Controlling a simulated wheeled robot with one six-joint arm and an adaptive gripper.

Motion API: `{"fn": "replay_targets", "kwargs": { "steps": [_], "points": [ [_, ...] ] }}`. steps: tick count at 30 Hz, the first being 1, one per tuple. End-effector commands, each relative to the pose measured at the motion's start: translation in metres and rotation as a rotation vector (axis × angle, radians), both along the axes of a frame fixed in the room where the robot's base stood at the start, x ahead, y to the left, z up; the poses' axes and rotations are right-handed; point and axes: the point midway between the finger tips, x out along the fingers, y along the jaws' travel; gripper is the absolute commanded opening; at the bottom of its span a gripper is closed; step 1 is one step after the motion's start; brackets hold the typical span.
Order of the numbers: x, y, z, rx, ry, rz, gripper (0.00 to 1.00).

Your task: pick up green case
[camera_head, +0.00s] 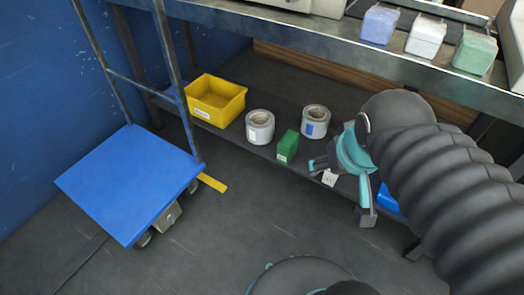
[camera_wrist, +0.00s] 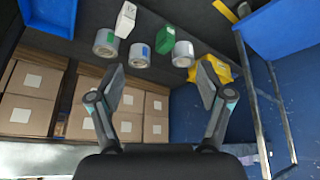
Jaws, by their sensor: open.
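The green case (camera_head: 288,146) is a small upright box with a pale label, on the dark lower shelf between two silver rolls. In the wrist view the green case (camera_wrist: 165,40) stands beyond my fingers, near top centre, between two rolls. My gripper (camera_head: 341,190) is to its right in the head view, apart from it, with its fingers spread. In the wrist view my gripper (camera_wrist: 160,86) is open with nothing between the fingertips.
Silver rolls (camera_head: 260,127) (camera_head: 315,122) flank the case closely. A white box (camera_head: 329,179) is beside my fingers. A yellow bin (camera_head: 205,113) and a blue cart (camera_head: 130,180) are left. The upper shelf edge (camera_head: 300,32) overhangs.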

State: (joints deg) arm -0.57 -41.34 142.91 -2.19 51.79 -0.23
Motion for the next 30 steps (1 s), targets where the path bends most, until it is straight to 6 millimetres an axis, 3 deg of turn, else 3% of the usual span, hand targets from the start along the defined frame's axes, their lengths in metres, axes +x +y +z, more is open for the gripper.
{"fn": "replay_targets", "kwargs": {
  "steps": [8, 18, 25, 30],
  "points": [
    [0.034, -0.031, -0.047, -0.311, 0.218, 0.187, 0.81],
    [0.105, -0.058, -0.104, -0.785, 0.479, 0.553, 0.81],
    [0.165, -0.052, -0.146, -1.102, 0.605, 0.841, 0.81],
    [0.211, -0.031, -0.187, -1.332, 0.666, 1.076, 0.81]
  ]
}}
